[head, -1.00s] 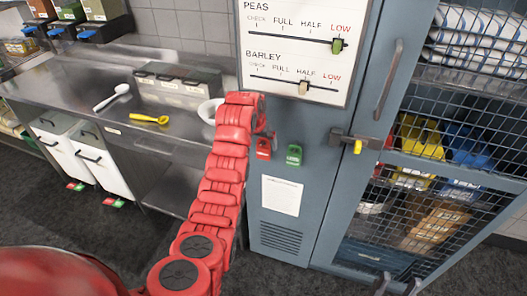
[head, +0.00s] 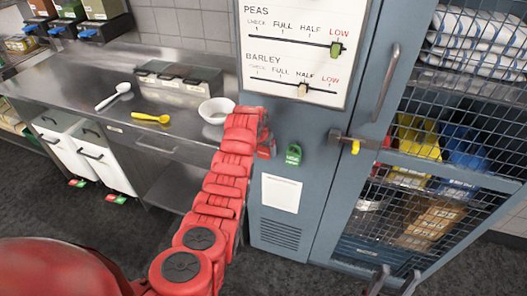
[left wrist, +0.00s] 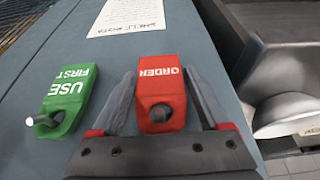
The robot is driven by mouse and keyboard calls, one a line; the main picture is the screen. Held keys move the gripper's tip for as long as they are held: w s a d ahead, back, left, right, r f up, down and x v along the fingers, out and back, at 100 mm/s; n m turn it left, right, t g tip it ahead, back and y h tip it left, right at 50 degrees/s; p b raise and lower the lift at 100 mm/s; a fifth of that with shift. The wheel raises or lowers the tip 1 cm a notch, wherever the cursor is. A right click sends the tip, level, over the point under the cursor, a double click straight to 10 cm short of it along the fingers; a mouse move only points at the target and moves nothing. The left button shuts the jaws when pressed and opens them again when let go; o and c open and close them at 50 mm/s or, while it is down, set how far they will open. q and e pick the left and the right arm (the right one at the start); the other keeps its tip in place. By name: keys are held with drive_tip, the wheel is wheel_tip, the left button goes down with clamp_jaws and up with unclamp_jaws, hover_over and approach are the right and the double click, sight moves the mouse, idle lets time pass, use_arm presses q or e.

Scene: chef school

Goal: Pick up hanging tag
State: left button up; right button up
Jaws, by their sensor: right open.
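A red tag marked ORDER (left wrist: 161,88) hangs from a round peg on the blue-grey cabinet side. It also shows in the head view (head: 267,149), partly covered by my red left arm. My left gripper (left wrist: 160,75) is open, with one dark finger on each side of the red tag; I cannot tell whether they touch it. A green tag marked USE FIRST (left wrist: 66,100) hangs beside it on its own peg, outside the fingers; it also shows in the head view (head: 293,155). My right gripper (head: 394,283) is open and empty at the bottom edge of the head view.
A board with PEAS and BARLEY sliders (head: 297,50) is above the tags, and a white paper sheet (head: 281,194) is below. A latch (head: 352,140) and mesh-door cabinet stand right. A steel counter (head: 75,85) with a white bowl (head: 216,110) is left.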

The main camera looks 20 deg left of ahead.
use_arm(q)
drive_tip(key=c, duration=1)
